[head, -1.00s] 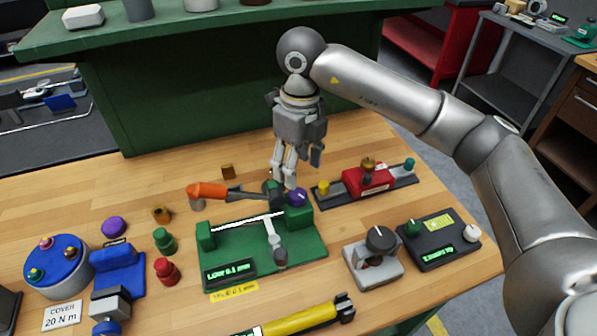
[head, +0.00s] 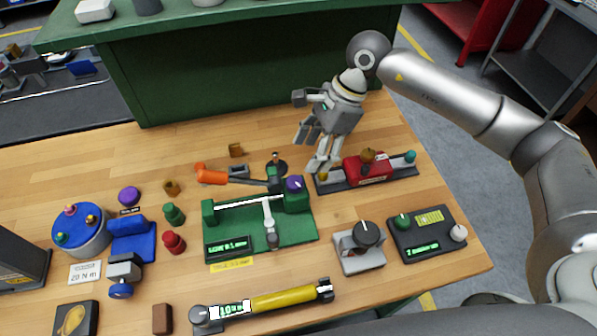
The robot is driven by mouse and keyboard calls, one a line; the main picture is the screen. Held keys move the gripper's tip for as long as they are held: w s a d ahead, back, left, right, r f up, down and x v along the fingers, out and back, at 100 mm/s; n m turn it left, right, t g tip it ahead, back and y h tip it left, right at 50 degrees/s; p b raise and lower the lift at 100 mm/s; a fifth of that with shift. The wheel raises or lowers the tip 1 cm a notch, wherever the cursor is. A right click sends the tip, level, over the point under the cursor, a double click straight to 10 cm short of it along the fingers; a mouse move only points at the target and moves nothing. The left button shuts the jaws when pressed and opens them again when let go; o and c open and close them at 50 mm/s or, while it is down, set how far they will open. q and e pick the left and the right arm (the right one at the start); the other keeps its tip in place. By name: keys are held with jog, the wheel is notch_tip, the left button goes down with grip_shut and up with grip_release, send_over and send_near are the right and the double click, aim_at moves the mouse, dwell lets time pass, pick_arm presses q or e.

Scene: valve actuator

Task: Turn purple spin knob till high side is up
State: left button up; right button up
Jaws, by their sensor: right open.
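A purple knob (head: 295,183) sits on the right block of a green bench fixture (head: 260,237) with a small lit display (head: 228,245). My right gripper (head: 312,153) is open and empty, fingers pointing down. In the picture it is above and slightly right of the purple knob, apart from it, near the back end of the red-topped rail unit. Which side of the knob is high cannot be made out. My left gripper is not in view.
A red unit on a dark rail (head: 367,170) stands right of the fixture. An orange-handled tool (head: 212,175) lies behind it. A grey dial unit (head: 360,255) and a dark control box (head: 430,235) are at right. Another purple round piece (head: 129,197) is at left. A yellow torque tool (head: 290,299) lies in front.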

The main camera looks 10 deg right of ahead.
aim_at(295, 181)
jog(key=p+x, duration=0.3)
jog(key=x, duration=0.5)
jog(key=shift+a+f, duration=0.15)
jog(key=shift+f, duration=0.05)
jog(key=shift+a+f, duration=0.2)
jog(key=shift+f, duration=0.35)
jog(key=c, duration=1)
